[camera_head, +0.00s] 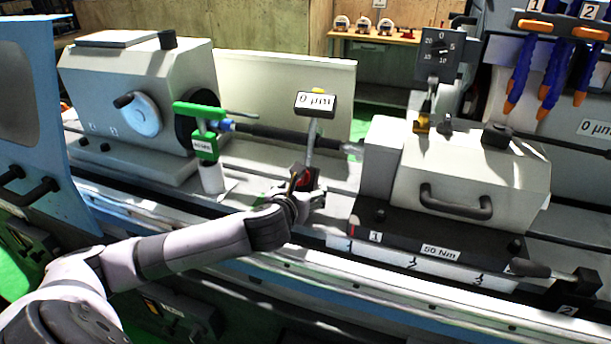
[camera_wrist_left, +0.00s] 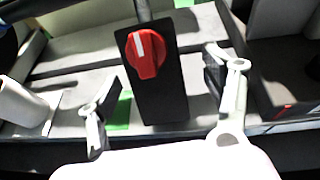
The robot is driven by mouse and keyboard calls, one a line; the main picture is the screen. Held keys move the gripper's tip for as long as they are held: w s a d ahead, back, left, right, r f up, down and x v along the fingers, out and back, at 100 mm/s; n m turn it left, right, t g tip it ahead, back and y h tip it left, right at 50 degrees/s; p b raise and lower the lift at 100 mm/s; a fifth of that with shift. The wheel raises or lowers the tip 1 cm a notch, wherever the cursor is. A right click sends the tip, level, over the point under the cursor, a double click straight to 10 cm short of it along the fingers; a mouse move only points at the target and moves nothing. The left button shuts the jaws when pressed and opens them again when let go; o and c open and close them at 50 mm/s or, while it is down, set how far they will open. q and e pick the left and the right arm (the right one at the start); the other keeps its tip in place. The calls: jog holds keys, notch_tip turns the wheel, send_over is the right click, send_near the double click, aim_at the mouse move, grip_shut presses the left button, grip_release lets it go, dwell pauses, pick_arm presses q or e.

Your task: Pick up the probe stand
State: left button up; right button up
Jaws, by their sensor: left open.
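The probe stand has a black block base with a red knob, a thin upright rod and a display reading 0 µm (camera_head: 316,103). It stands upright on the machine bed between the headstock and the tailstock. In the left wrist view its black base (camera_wrist_left: 165,102) faces me, red knob in front. My left gripper (camera_head: 307,197) is at the base in the head view, partly covering it. In the left wrist view the open fingers (camera_wrist_left: 158,90) lie on either side of the base, with visible gaps. The rod's top is outside that view. My right gripper is not in view.
A green gauge on a white base (camera_head: 212,177) stands left of the stand. A dark cylindrical workpiece (camera_head: 285,136) runs behind the rod. The headstock (camera_head: 130,95) is at left; the tailstock (camera_head: 460,180) with handle is close on the right.

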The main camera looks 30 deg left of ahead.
aim_at(312, 153)
pick_arm(q)
jog(key=shift+a+p+x, duration=0.15)
jog(key=shift+p+x, duration=0.15)
jog(key=shift+x, duration=1.1)
jog(key=shift+a+p+x, duration=0.15)
jog(key=shift+p+x, duration=0.15)
jog(key=shift+x, duration=1.05)
jog(key=shift+s+f, duration=0.1)
jog(key=shift+s, duration=0.1)
jog(key=shift+c, duration=0.2)
jog(key=shift+c, duration=0.6)
grip_shut()
jog(key=shift+w+r, duration=0.1)
jog(key=shift+r, duration=0.25)
